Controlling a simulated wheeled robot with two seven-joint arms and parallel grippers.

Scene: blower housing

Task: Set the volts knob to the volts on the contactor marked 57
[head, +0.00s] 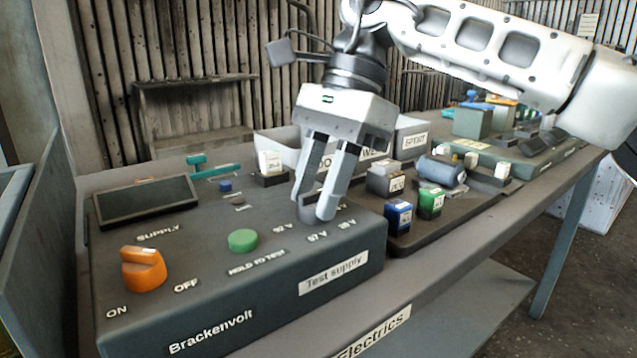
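The test supply box (240,290) fills the lower left of the head view, with volt marks printed around its volts knob (313,204). My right gripper (314,212) points down at the knob, its two fingers close on either side of it and hiding most of it. Its pointer direction cannot be made out. Contactors stand on and near the dark tray to the right: a blue one (398,216), a green one (431,201) and a grey one (385,181). A white-topped one (271,166) stands behind the box. Their markings are too small to read surely. My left gripper is out of view.
The box also carries an orange supply switch (144,269), a green hold-to-test button (243,240) and a dark display (146,200). A grey-blue cylinder (441,170) lies on the tray. Labelled bins (414,140) stand behind. The bench's front edge runs along the right.

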